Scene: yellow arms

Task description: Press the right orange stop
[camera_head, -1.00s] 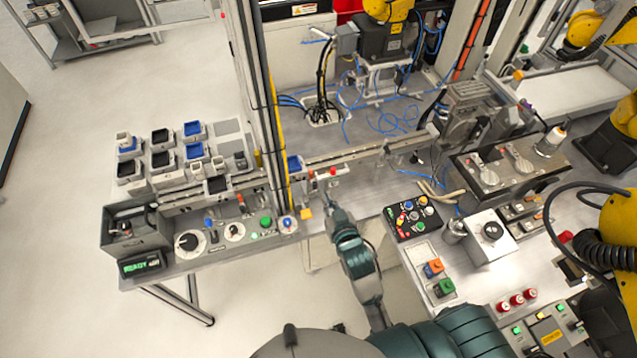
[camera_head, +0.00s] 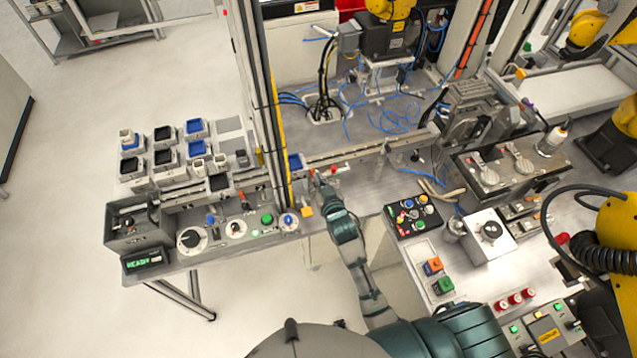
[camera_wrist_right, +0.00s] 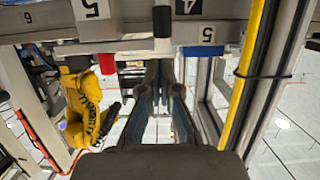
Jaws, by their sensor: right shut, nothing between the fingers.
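A small orange-red stop (camera_head: 334,170) stands at the rail, right of the blue block. In the right wrist view a red cap (camera_wrist_right: 107,63) hangs left of my fingers and appears to be this stop. Another orange-red stop (camera_head: 241,198) stands farther left along the rail. My right gripper (camera_head: 317,180) is shut and empty, with its tips close to the rail, just left of the right stop; contact cannot be made out. In the right wrist view its fingers (camera_wrist_right: 160,75) point at a white and black cylinder (camera_wrist_right: 162,45). My left gripper is out of view.
The blue block (camera_head: 294,163) sits on the rail left of my gripper. A vertical post with a yellow strip (camera_head: 275,130) rises beside it. A black button box (camera_head: 411,216) and an orange button (camera_head: 433,265) lie to the right. A knob panel (camera_head: 235,232) is at left.

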